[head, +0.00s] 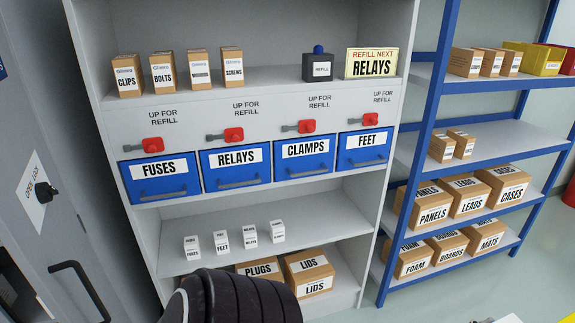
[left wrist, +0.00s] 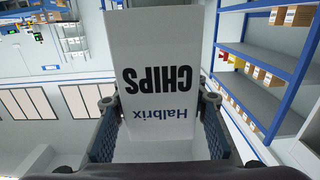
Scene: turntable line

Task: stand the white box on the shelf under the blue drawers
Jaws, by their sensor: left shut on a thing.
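The white box (left wrist: 160,35), lettered CHIPS and Halbrix, fills the middle of the left wrist view. Its lettering appears upside down there. My left gripper (left wrist: 160,105) is shut on it, with one finger on each side. The box and the left gripper do not show in the head view. The shelf under the blue drawers (head: 325,223) is a grey board. Several small white boxes (head: 221,240) stand on its left half in a row. The blue drawers (head: 235,170) are labelled FUSES, RELAYS, CLAMPS and FEET, and look shut. My right gripper is in neither view.
The shelf is bare right of the small white boxes. Cartons of PLUGS and LIDS (head: 308,272) sit on the board below. A black arm part of mine covers the bottom middle. A blue-framed rack (head: 426,110) stands right, a grey cabinet (head: 40,130) left.

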